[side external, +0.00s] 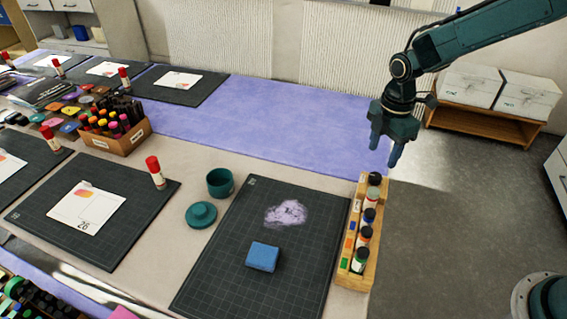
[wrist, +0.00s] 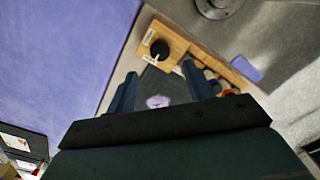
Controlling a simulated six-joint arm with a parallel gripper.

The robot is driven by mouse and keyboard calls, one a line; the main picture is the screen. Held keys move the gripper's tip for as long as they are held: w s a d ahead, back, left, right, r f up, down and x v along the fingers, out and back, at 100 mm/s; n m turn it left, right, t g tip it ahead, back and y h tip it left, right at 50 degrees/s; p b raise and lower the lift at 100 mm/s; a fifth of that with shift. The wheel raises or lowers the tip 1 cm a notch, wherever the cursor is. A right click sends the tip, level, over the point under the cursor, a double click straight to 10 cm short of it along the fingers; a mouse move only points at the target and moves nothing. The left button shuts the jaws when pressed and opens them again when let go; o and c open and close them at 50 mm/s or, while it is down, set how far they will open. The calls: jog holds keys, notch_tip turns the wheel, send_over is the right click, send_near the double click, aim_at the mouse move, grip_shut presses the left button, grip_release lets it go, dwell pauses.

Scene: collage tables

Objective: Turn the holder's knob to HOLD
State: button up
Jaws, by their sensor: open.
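The wooden holder (side external: 353,283) stands along the right edge of the table, with a row of capped bottles (side external: 365,236) in it. Its black round knob (side external: 374,179) is at the far end. In the wrist view the knob (wrist: 159,47) has a white pointer mark aimed toward the lower of two small white labels, too small to read. My gripper (side external: 385,152) is open and empty, above the holder's far end and apart from the knob. In the wrist view the knob lies just beyond my fingertips (wrist: 160,72).
Left of the holder is a dark cutting mat (side external: 225,270) with a blue block (side external: 263,257) and a pale purple patch (side external: 286,213). A teal cup (side external: 220,182) and its teal lid (side external: 201,215) are beside it. The purple runner (side external: 290,125) behind is clear.

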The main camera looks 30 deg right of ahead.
aim_at(376, 176)
jog(key=shift+f, duration=3.85)
jog(key=c, duration=1)
jog(key=shift+o, duration=0.2)
